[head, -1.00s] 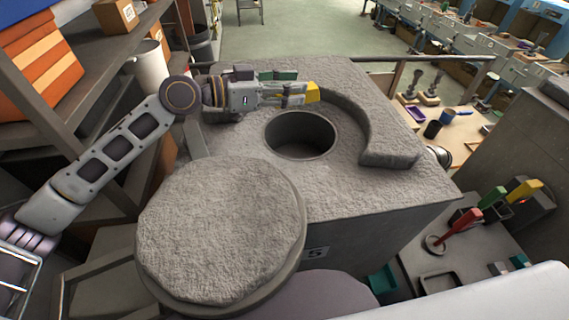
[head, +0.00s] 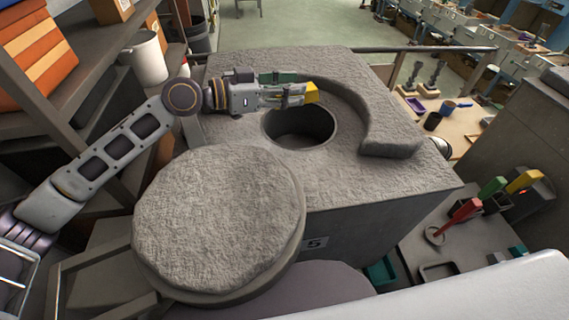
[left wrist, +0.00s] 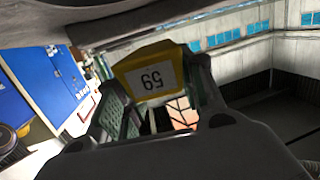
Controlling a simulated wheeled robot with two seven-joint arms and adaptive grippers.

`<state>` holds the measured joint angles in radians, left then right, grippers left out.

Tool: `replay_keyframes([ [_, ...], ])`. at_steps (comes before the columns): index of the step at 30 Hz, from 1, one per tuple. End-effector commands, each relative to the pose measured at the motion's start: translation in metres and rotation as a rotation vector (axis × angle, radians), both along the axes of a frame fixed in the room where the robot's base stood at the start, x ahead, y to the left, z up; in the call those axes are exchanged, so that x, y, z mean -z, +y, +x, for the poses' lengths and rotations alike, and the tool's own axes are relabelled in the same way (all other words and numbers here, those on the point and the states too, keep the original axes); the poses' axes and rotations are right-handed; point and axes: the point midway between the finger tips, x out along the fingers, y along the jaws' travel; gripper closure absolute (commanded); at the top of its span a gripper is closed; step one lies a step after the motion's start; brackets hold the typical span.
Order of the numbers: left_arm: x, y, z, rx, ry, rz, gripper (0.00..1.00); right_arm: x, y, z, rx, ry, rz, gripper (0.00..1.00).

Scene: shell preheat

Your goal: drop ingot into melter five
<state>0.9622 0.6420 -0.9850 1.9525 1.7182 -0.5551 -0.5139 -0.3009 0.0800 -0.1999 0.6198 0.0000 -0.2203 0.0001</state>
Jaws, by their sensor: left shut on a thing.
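Melter five (head: 375,190) is a large grey block with a "5" label on its front. Its round opening (head: 300,128) is uncovered, and the inside is dark. The round, rough grey lid (head: 218,215) is swung to the front left, clear of the opening. My left gripper (head: 298,94) is shut on the yellow ingot (head: 312,91) above the back edge of the opening. In the left wrist view the ingot (left wrist: 148,75) sits between the fingers with a white "59" label on it. My right gripper is not in view.
A raised curved grey rim (head: 385,135) stands behind and right of the opening. A shelf with an orange box (head: 40,55) and a white container (head: 147,58) is at the left. Red, green and yellow handles (head: 460,215) stand on a bench at the right.

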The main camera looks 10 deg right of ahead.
Motion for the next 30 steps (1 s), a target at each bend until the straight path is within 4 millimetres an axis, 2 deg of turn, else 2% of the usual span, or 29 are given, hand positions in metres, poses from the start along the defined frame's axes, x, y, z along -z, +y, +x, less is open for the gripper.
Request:
replay_keyframes([
  [3, 0.012, 0.000, 0.000, -0.001, 0.000, -0.001, 0.99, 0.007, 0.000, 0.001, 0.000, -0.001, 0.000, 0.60],
  [10, 0.026, 0.000, 0.000, -0.001, 0.000, -0.001, 0.99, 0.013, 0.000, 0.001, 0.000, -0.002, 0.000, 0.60],
  [24, 0.030, 0.000, 0.000, -0.002, -0.002, -0.002, 0.99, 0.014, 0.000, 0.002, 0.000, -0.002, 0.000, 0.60],
  [25, 0.030, 0.000, 0.000, -0.001, -0.001, -0.002, 0.58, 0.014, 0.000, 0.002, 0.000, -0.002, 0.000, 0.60],
  [30, 0.030, 0.000, 0.000, -0.001, 0.000, -0.001, 0.36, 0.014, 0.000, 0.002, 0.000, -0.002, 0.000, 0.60],
])
